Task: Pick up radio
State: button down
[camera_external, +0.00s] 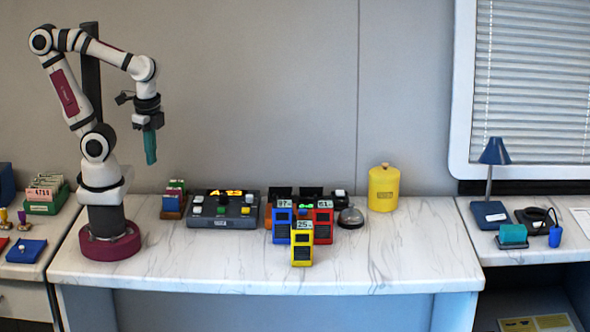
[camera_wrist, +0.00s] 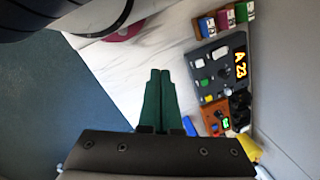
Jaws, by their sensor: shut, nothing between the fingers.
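My gripper (camera_external: 150,148) hangs high above the left part of the counter, pointing down, near my base. Its green fingers are together and empty in the wrist view (camera_wrist: 160,75). Three upright box-shaped units that look like radios stand mid-counter, well right of and below my gripper. The yellow one (camera_external: 302,246), labelled 25, is in front. The blue one (camera_external: 282,227) is behind left and the red one (camera_external: 322,228), labelled 61, behind right. In the wrist view, a yellow shape (camera_wrist: 249,147) shows at right, partly hidden; I cannot tell which thing it is.
A grey control panel (camera_external: 221,211) and a small card holder (camera_external: 174,200) stand left of the radios. An orange-brown box (camera_wrist: 215,116) is behind them. A bell (camera_external: 351,217) and yellow canister (camera_external: 383,190) stand right. The counter's front left and right end are clear.

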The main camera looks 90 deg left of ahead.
dwell(0.3)
grip_release()
jog(key=w+d+r+m, duration=0.1)
jog(key=w+r+m, duration=0.2)
jog(key=w, duration=0.6)
jog(key=m+h, duration=0.2)
jog(key=m, duration=0.7)
send_over(302, 245)
jog(key=a, duration=0.2)
notch_tip(302, 245, down, 7)
jog(key=shift+s+d, duration=0.1)
jog(key=shift+d, duration=0.05)
notch_tip(302, 245, down, 15)
jog(key=shift+d+f, duration=0.1)
jog(key=shift+f, duration=0.05)
